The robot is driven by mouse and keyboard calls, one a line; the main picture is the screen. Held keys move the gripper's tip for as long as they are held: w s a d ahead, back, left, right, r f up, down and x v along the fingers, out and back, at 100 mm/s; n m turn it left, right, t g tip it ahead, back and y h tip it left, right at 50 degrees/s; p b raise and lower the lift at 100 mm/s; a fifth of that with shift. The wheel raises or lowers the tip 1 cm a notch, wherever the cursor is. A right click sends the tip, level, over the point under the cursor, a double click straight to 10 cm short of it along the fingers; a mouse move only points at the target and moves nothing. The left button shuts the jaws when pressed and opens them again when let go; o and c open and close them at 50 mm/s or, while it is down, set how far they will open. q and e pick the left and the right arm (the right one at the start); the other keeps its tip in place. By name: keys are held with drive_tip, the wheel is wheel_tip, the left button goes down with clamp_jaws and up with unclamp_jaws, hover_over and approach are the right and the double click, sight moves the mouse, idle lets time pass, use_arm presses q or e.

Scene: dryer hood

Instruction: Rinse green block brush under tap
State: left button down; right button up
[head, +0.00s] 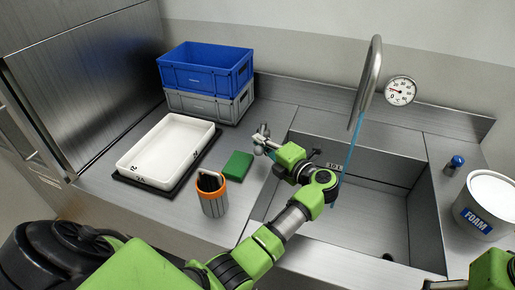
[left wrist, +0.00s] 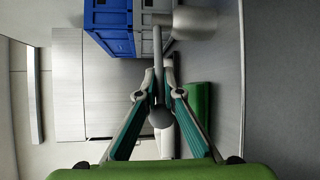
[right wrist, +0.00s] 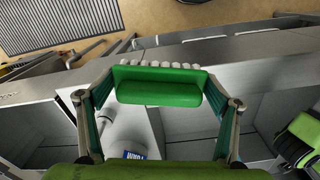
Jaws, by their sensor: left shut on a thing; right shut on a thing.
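The green block brush (right wrist: 158,90) with pale bristles is between the fingers of my right gripper (right wrist: 163,82), which is shut on it; the bristles point away from the wrist. The head view shows only a green part of my right arm at the lower right corner. My left gripper (head: 263,140) is shut on a grey tap lever with a ball end (left wrist: 161,117), at the basin's left edge. The tap (head: 371,75) arches over the sink basin (head: 375,215), and a thin blue water stream (head: 351,150) falls from it into the basin.
A green pad (head: 237,166) lies on the counter by the left gripper. Left of it are an orange-rimmed cup (head: 213,205), a white tray (head: 130,162) and stacked blue (head: 205,72) and grey crates. A FOAM tub (head: 485,222) and a blue-topped bottle (head: 456,162) stand at right.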

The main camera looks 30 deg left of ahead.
use_arm(q)
drive_tip(key=shift+w+d+n+g+b, duration=0.15)
drive_tip(key=shift+d+n+g+b, duration=0.2)
drive_tip(key=shift+g+b, duration=0.3)
use_arm(e)
wheel_tip(320, 180, down, 2)
drive_tip(key=shift+f, duration=0.15)
use_arm(q)
drive_tip(key=shift+a, duration=0.1)
drive_tip(key=c, duration=2.2)
unclamp_jaws()
drive_tip(key=shift+o, duration=0.2)
use_arm(e)
drive_tip(key=shift+a, duration=0.1)
